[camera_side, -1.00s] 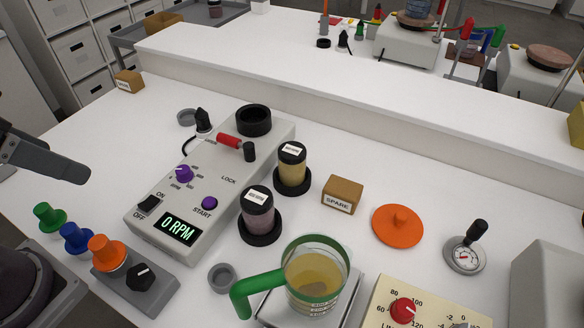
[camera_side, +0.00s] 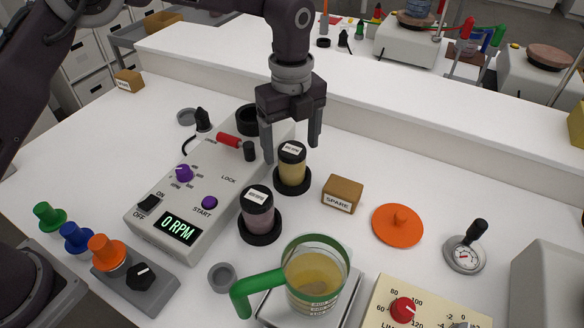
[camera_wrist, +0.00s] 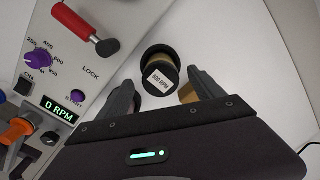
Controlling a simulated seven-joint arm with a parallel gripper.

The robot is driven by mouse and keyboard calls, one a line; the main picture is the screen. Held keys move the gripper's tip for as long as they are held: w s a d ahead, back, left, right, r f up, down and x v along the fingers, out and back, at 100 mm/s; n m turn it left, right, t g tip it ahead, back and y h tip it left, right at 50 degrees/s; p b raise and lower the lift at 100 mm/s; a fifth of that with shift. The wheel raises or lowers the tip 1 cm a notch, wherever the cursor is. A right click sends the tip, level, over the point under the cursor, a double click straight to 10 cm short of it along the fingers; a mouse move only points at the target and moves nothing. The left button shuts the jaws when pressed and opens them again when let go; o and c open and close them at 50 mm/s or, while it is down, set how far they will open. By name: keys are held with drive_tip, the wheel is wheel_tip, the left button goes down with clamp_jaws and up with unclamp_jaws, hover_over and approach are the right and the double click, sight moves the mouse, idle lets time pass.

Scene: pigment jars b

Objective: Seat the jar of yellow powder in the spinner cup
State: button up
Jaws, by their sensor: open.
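The jar of yellow powder (camera_side: 292,170) has a black lid with a white label and stands upright in a black ring base on the bench. In the wrist view the jar (camera_wrist: 159,77) is just beyond my fingers. My gripper (camera_side: 291,148) is open and points down, its fingers around or just behind the jar's lid; contact cannot be told. In the wrist view my gripper (camera_wrist: 163,95) has nothing between its fingertips. The spinner cup (camera_side: 246,121), a black ring on the far end of the grey spinner box (camera_side: 205,205), is partly hidden by my gripper.
A jar of mauve powder (camera_side: 257,212) stands in front of the yellow one. A SPARE box (camera_side: 342,195) and an orange lid (camera_side: 398,226) lie to the right. A green-handled jug (camera_side: 314,280) is in front. A red-handled lock lever (camera_side: 230,141) is near the cup.

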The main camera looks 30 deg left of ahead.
wheel_tip(320, 180, down, 5)
drive_tip(key=shift+d+r, duration=0.1)
drive_tip(key=c, duration=1.5)
wheel_tip(320, 180, up, 9)
drive_tip(key=shift+w+r, duration=0.1)
drive_tip(key=shift+r, duration=0.05)
drive_tip(key=shift+c, duration=0.2)
drive_tip(key=w+a+r+n, duration=0.3)
drive_tip(key=a, duration=0.4)
drive_tip(key=w+a+r+n, duration=0.3)
drive_tip(key=w+a, duration=0.1)
drive_tip(key=a, duration=0.2)
drive_tip(key=shift+w+a, duration=0.15)
drive_tip(key=shift+a, duration=0.25)
